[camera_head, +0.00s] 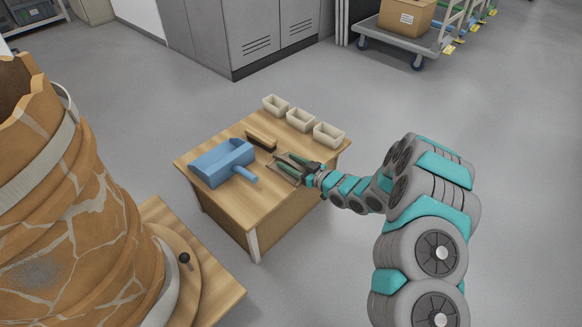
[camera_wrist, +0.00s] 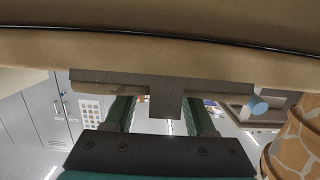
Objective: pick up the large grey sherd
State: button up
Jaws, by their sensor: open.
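My gripper (camera_head: 280,164) is over the small wooden table (camera_head: 285,203) in the head view, near its right side. Its two green fingers are spread apart and point left. In the wrist view a flat grey T-shaped piece (camera_wrist: 165,85) lies across the fingers, its stem between them. I cannot tell whether it is the large grey sherd or whether it touches the fingers. No sherd can be made out clearly on the table in the head view; the gripper may hide it.
A blue dustpan (camera_head: 222,163) lies left of my gripper, its handle close by. A brush (camera_head: 261,141) and several pale trays (camera_head: 328,135) are behind. A large cracked terracotta pot (camera_head: 75,215) stands at left.

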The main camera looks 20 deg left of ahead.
grip_shut()
dwell(1.3)
